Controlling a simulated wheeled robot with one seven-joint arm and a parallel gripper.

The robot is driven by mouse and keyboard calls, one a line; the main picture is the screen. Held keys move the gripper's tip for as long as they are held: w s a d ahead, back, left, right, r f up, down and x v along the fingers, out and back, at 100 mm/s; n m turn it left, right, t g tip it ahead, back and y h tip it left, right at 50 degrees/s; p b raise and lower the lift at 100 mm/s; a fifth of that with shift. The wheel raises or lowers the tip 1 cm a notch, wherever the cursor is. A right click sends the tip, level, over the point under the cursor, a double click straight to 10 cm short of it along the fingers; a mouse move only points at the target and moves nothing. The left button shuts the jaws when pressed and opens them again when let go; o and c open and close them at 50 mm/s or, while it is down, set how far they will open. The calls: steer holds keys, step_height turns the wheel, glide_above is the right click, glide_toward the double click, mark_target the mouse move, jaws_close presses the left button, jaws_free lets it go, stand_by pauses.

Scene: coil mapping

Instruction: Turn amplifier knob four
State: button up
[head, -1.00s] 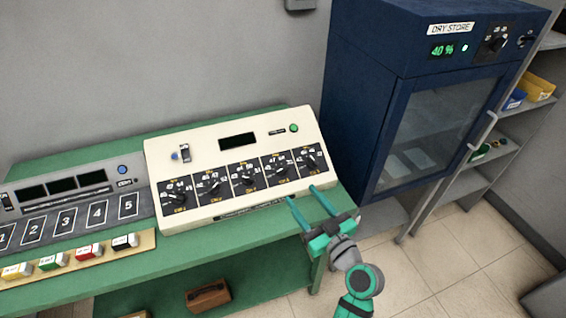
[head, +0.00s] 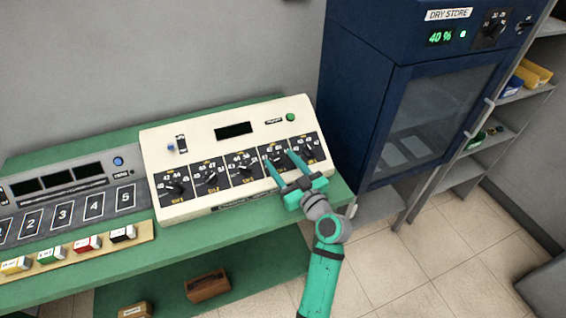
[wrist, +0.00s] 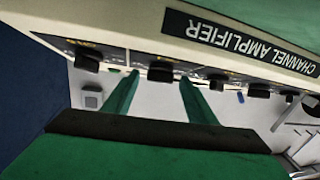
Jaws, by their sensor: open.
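The cream channel amplifier (head: 215,138) stands on the green bench, with a row of several black knobs on dark dial plates. Knob four (head: 277,159) is second from the right in the head view, partly hidden by my gripper. My gripper (head: 279,157) is open, its two green fingers reaching over the fourth dial from the front right. In the wrist view, which looks upside down, knob four (wrist: 160,72) shows between the two fingers (wrist: 157,78), with a gap on each side. I cannot tell whether the fingertips touch the panel.
Knob five (head: 309,149) and knob three (head: 243,167) sit close on either side. A grey console (head: 75,200) with numbered tiles stands left on the bench (head: 230,235). The blue dry-store cabinet (head: 385,75) rises just right of the amplifier.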

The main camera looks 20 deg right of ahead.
steer(key=c, duration=1.1)
